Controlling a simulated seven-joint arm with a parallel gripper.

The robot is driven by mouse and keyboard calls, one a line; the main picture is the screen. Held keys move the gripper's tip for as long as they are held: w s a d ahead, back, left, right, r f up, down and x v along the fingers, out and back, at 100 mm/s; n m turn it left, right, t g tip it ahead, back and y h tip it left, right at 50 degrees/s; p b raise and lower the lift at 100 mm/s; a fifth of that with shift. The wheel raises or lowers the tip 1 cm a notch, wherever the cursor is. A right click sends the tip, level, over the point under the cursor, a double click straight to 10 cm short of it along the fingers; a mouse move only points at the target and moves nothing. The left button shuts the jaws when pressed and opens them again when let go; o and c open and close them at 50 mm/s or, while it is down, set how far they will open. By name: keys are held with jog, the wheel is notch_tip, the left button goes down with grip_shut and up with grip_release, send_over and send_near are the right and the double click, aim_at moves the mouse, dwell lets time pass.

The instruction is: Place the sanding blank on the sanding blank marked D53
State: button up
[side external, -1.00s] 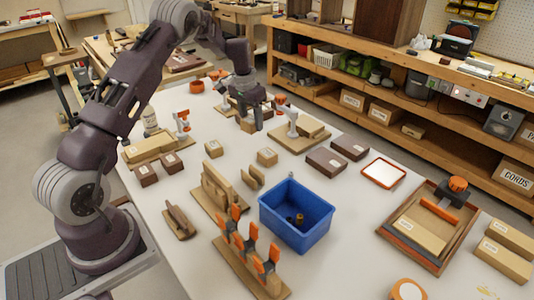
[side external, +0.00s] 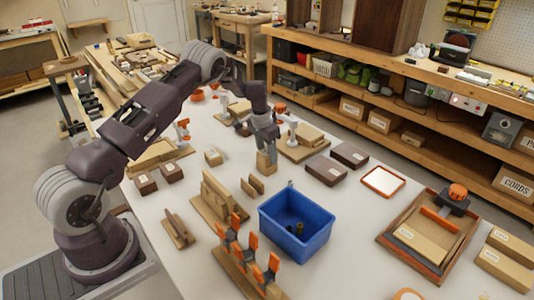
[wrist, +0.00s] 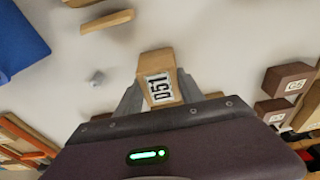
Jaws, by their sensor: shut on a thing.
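A small light wooden blank (side external: 265,163) is between the fingers of my gripper (side external: 266,148), right of the middle of the white table. The wrist view shows this blank (wrist: 158,78) with a label that appears to read D51, and the fingers of my gripper (wrist: 160,98) closed on its sides. The blank is at or just above the table; I cannot tell if it touches. Another small light blank (side external: 213,157) with a pale label stands to the left on the table. Its marking is too small to read, so I cannot tell whether it is D53.
A blue bin (side external: 269,220) stands in front of my gripper. Two small dark blocks (side external: 146,185) sit at the left, and larger dark blocks (side external: 326,170) at the right. Thin wooden pieces (side external: 249,188) and orange clamps (side external: 228,235) are near the bin.

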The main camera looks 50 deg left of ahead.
jog(key=o, duration=1.4)
jog(key=shift+f, duration=0.1)
notch_tip(320, 180, up, 12)
jog(key=s, duration=0.2)
notch_tip(320, 180, up, 10)
send_over(263, 154)
jog(key=s+d, duration=0.3)
jog(key=d, duration=0.3)
jog(key=s+d+r+t, duration=0.2)
jog(key=s+d+r, duration=0.7)
jog(key=s, duration=0.1)
jog(key=shift+t, duration=0.9)
jog(key=s+d, duration=0.2)
jog(key=s, duration=0.6)
jog(key=s+d, duration=0.3)
jog(key=s, duration=0.4)
jog(key=s+d, duration=0.2)
jog(key=s, duration=0.6)
jog(key=shift+s+d+f, duration=0.25)
jog(key=shift+s+f, duration=0.05)
jog(key=shift+f, duration=0.05)
